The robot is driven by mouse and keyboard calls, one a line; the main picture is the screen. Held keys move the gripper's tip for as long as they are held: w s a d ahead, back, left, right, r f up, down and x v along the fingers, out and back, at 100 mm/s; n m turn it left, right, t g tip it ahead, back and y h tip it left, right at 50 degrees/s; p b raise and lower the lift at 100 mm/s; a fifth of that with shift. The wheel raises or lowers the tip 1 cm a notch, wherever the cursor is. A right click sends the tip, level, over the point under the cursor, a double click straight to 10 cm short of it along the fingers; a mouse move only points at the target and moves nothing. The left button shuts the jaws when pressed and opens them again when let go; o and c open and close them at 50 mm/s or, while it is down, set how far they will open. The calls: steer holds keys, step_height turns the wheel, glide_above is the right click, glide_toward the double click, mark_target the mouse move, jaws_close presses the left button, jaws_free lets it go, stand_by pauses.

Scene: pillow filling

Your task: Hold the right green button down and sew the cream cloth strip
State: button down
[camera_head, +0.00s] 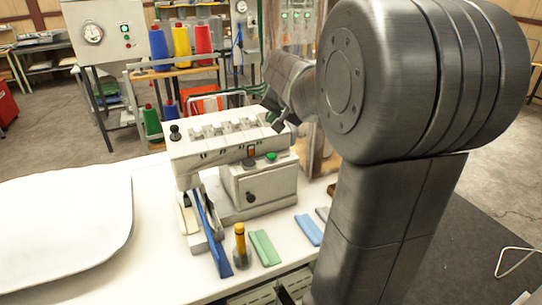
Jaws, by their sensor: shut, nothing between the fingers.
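The white sewing machine (235,150) stands on the white table. A green button (271,156) shows on the right of its lower body, beside an orange-and-black switch (251,151). My gripper (279,127) is a small dark shape behind and above the green button, apart from it in the picture; it looks shut and empty. My arm partly hides it. A narrow cream piece (188,217), perhaps the cream cloth strip, lies at the left foot of the machine, beside a long blue strip (210,232). I cannot tell whether it is under the needle.
A large white pillow-like piece (65,228) covers the table's left. Thread cones (181,46) stand on a rack behind. My arm blocks the right side.

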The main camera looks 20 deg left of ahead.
steer(key=b, duration=0.6)
glide_toward(269, 152)
steer(key=x, duration=0.5)
steer(key=shift+w+a+r, duration=0.15)
steer(key=shift+a+r, duration=0.2)
steer(key=shift+a, duration=0.05)
stand_by(0.9)
steer(key=shift+f+b, duration=0.4)
steer(key=shift+f+b, duration=0.45)
steer(key=shift+f, duration=0.1)
stand_by(0.6)
steer(key=shift+r, duration=0.15)
stand_by(2.9)
steer(key=shift+r+p, duration=0.75)
steer(key=shift+r, duration=0.05)
